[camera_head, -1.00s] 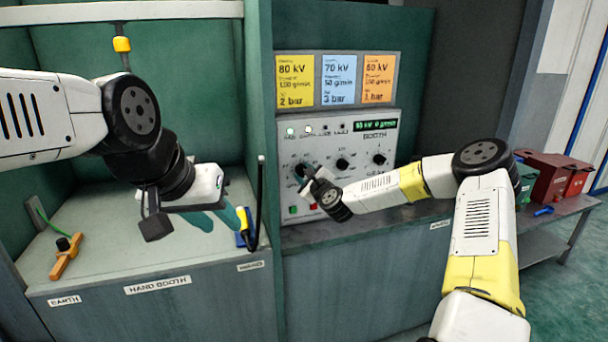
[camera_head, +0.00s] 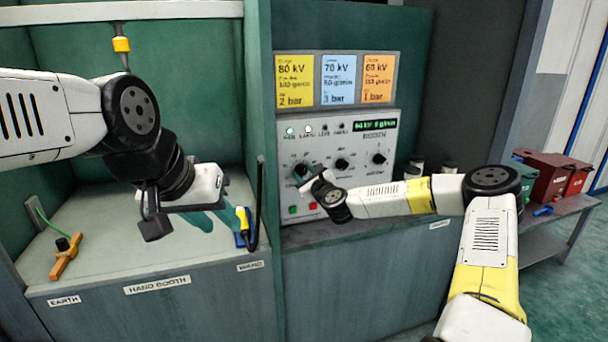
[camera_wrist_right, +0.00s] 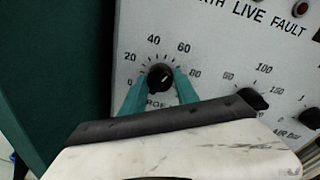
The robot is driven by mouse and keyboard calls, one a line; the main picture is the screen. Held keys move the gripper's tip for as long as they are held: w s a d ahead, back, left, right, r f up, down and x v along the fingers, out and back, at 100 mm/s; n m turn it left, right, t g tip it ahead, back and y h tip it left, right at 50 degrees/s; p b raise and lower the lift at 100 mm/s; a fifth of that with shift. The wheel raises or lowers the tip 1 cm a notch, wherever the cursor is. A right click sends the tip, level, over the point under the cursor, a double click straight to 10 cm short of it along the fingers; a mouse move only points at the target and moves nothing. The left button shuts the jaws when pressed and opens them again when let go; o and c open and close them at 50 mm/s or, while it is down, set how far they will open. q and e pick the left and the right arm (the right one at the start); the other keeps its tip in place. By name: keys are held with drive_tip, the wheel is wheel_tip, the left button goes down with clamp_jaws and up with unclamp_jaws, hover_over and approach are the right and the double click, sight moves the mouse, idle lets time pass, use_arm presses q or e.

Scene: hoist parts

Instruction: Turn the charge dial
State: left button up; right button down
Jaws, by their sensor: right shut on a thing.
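The charge dial (camera_wrist_right: 161,77) is a round black knob at the lower left of the grey booth panel (camera_head: 352,128). In the right wrist view its scale shows 0, 20, 40, 60 and 80, and its label is partly hidden. My right gripper (camera_wrist_right: 160,90) is shut on the dial, one teal finger on each side. In the head view the right gripper (camera_head: 304,174) covers most of the dial. The panel's green display (camera_head: 376,124) seems to read about 60 kV. My left gripper (camera_head: 212,218) is open and empty above the hand booth floor.
Two more knobs (camera_head: 342,164) (camera_head: 379,158) sit right of the dial. Yellow, blue and orange setting cards (camera_head: 338,80) hang above. A yellow-and-blue wand (camera_head: 243,228) stands near the left gripper, and an orange earth clamp (camera_head: 66,257) lies left. Red boxes (camera_head: 548,178) stand far right.

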drive_tip(key=c, duration=0.9)
unclamp_jaws()
drive_tip(key=shift+s+d, duration=0.1)
drive_tip(key=v, duration=0.7)
drive_tip(key=shift+s+d, duration=0.1)
drive_tip(key=shift+s, duration=0.15)
